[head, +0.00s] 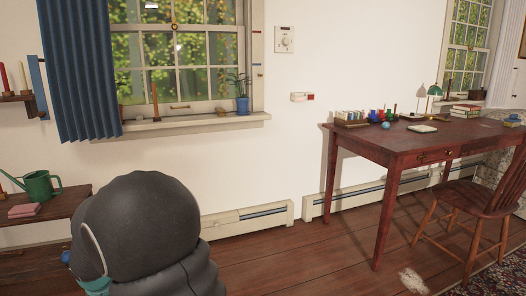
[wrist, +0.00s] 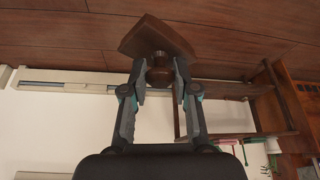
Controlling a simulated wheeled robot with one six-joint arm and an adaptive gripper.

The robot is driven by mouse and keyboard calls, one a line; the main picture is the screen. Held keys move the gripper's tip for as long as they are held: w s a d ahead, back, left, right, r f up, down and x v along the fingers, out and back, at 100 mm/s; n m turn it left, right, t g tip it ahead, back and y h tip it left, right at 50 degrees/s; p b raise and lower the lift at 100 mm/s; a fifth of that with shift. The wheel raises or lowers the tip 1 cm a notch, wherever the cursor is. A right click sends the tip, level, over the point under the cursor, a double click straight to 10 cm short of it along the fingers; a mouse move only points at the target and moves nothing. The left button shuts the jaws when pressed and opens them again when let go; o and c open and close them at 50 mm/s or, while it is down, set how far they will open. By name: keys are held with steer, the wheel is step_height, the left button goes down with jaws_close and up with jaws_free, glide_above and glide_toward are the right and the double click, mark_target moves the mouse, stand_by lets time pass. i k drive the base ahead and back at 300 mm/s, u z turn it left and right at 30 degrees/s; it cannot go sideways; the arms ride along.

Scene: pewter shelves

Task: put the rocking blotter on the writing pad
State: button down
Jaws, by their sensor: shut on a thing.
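The rocking blotter (wrist: 157,36) is dark brown wood with a curved body and a round knob. In the wrist view my gripper (wrist: 159,72) is shut on its knob, one finger on each side, and the blotter sticks out beyond the fingertips. A small flat pad with a pale top and dark edge, which looks like the writing pad (head: 422,129), lies on the red-brown desk (head: 400,142) at the right of the head view. My gripper and the blotter do not show in the head view, where my dark arm fills the lower left. The blotter is well apart from the desk.
The desk also bears colored bottles (head: 380,115), a green lamp (head: 434,91) and books (head: 465,110). A wooden chair (head: 480,208) stands at its front right. A low shelf with a green watering can (head: 39,186) is at left. Open floor lies before the desk.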

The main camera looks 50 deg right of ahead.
mark_target(422, 129)
steer(key=z, duration=3.1)
steer(key=i, duration=1.3)
